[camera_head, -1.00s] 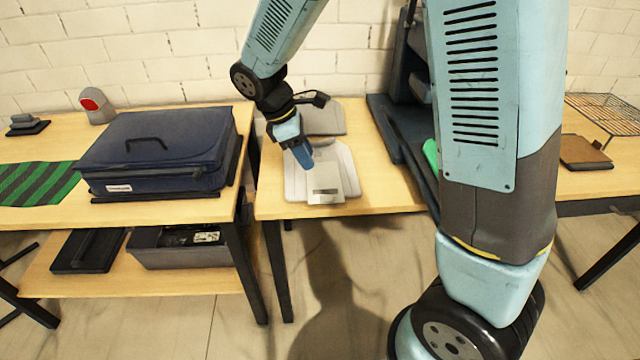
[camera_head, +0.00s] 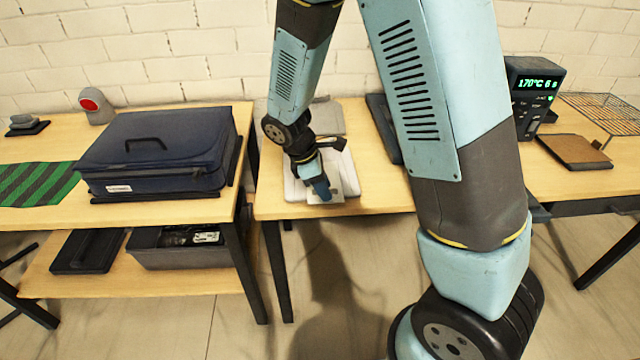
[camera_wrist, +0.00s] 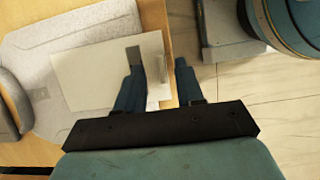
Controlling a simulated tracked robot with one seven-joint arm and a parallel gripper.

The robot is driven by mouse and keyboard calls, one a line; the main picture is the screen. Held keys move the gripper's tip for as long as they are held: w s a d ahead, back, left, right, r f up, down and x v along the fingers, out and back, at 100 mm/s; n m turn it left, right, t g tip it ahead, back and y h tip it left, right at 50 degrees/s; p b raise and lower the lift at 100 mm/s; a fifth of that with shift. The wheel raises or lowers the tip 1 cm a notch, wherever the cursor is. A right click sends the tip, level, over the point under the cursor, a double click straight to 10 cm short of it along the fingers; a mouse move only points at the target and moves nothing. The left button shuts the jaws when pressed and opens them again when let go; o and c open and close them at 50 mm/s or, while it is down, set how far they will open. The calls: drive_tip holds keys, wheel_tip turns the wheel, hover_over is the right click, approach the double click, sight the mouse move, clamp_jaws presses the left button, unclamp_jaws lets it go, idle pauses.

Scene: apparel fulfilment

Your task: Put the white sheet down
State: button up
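The white sheet (camera_wrist: 95,75) lies flat over the grey padded board (camera_wrist: 25,60) in the wrist view, reaching close to the table's front edge. In the head view, a small part of the sheet (camera_head: 340,196) shows beside my gripper (camera_head: 320,190), which is low over the board (camera_head: 295,188). In the wrist view, my gripper (camera_wrist: 157,63) has its two fingers apart. The left finger overlaps the sheet and the right finger is just past its edge. The arm hides part of the board in the head view.
A dark blue case (camera_head: 155,150) stands on the left table beside a green striped cloth (camera_head: 35,183). To the right, a controller (camera_head: 530,95) shows green digits near a brown pad (camera_head: 575,150) and a wire rack (camera_head: 605,115). Grey bare floor lies in front.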

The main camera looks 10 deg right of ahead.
drive_tip(key=shift+x, duration=1.1)
drive_tip(key=shift+c, duration=0.5)
clamp_jaws()
